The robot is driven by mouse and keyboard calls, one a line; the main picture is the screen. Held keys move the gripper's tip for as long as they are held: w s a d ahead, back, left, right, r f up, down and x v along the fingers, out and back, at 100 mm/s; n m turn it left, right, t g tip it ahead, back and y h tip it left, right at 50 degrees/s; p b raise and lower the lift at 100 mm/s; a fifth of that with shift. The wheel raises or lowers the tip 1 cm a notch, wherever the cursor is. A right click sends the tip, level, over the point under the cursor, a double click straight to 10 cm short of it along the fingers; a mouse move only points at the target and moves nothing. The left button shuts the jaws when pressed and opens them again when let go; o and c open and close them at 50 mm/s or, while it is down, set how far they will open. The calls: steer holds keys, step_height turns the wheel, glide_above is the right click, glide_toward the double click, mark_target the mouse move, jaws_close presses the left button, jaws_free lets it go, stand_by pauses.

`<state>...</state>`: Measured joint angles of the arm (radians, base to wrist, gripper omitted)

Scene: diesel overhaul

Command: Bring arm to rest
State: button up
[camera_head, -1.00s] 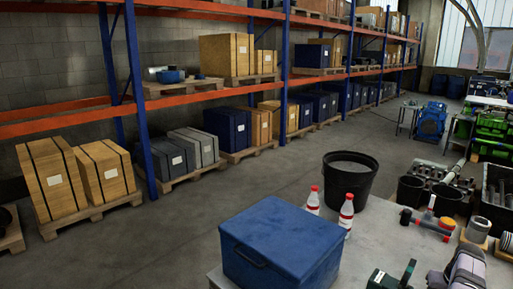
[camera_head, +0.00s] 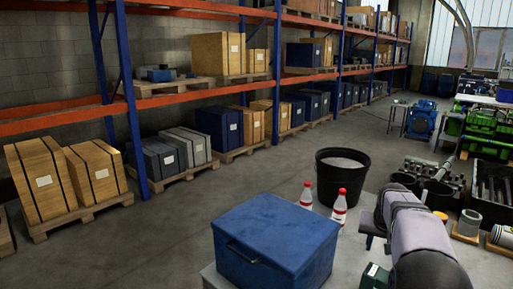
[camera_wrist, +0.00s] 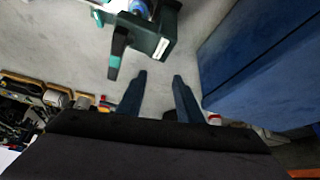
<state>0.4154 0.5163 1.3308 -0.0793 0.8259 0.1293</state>
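My arm (camera_head: 415,235) reaches into the lower right of the head view, over the grey table. In the wrist view my gripper (camera_wrist: 159,76) shows two dark fingers standing apart with bare grey surface visible between them. It is open and empty. A dark green tool with a black handle (camera_wrist: 150,40) lies beyond the fingertips, apart from them. The blue box (camera_wrist: 265,55) is to the right of the fingers. In the head view the blue box (camera_head: 275,238) sits at the table's front, left of my arm.
Two white bottles with red caps (camera_head: 339,208) and a black bucket (camera_head: 345,175) stand behind the blue box. Bins and engine parts (camera_head: 490,185) crowd the right side. Pallet racks (camera_head: 180,85) line the left wall. The floor between is clear.

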steer(key=s+a+f+n+g+y, duration=0.1)
steer(key=s+a+f+n, duration=0.15)
steer(key=s+a, duration=0.55)
steer(key=s+a+f+n+g+y, duration=0.1)
steer(key=s+a+f, duration=0.4)
steer(key=a, duration=0.4)
steer(key=s+a+f+n+g, duration=0.1)
steer(key=s+a, duration=0.3)
steer(key=s, duration=0.5)
steer(key=s+a+f+n+g, duration=0.1)
steer(key=s+a+f, duration=0.2)
steer(key=s, duration=0.6)
steer(key=shift+s+a+f+g+y, duration=0.3)
steer(key=shift+a+y, duration=0.1)
steer(key=shift+a, duration=0.15)
steer(key=shift+r+p, duration=0.1)
steer(key=shift+p, duration=0.2)
step_height(320, 180, up, 4)
steer(key=p, duration=0.4)
step_height(320, 180, down, 4)
steer(key=b, duration=0.4)
